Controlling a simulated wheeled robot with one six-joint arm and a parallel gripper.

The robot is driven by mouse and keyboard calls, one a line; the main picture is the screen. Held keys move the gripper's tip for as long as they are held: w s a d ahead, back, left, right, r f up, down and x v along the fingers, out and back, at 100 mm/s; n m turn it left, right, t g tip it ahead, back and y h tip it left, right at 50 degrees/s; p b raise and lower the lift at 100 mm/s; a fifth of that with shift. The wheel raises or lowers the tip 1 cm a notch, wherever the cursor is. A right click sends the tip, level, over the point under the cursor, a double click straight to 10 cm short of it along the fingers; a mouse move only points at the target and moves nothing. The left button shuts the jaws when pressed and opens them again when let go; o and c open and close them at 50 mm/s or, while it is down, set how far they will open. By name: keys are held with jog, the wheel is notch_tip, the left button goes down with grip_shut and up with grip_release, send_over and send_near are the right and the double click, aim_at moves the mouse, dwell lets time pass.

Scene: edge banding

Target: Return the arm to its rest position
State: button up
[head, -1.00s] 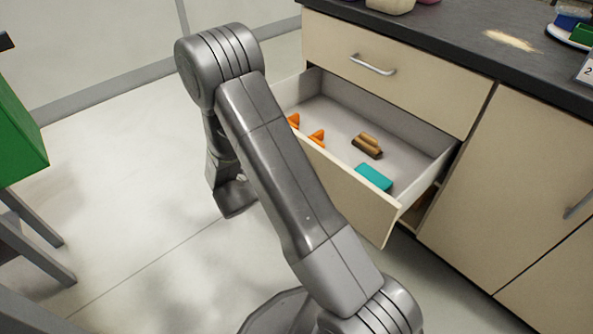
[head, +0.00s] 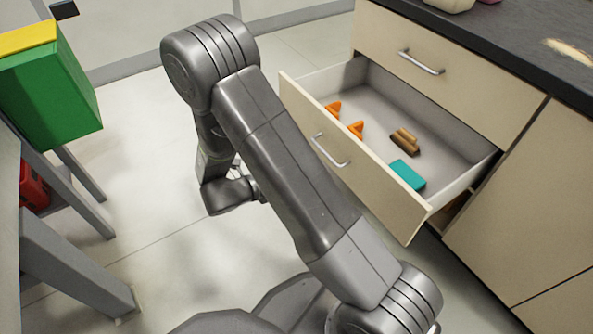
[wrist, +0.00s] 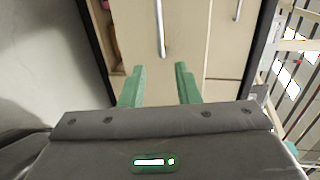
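My arm is folded in front of me in the head view, its elbow high at the upper left and its forearm hanging down. The gripper's fingers are hidden there behind the arm. In the wrist view my gripper (wrist: 160,88) shows two green fingers set apart with nothing between them. It is open and empty. Beyond the fingers are a cabinet front and a vertical-looking handle (wrist: 162,30), apart from the fingers.
An open drawer (head: 375,205) sticks out at the right, holding orange pieces (head: 356,129), a brown item (head: 405,143) and a teal block (head: 407,175). A dark counter (head: 500,45) runs above. A green box (head: 55,100) stands at the left. Floor between is clear.

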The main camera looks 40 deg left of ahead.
aim_at(331, 160)
jog(key=shift+w, duration=0.1)
jog(key=b+x, duration=0.3)
jog(key=x, duration=1)
jog(key=shift+w+d, duration=0.15)
jog(key=shift+w, duration=0.35)
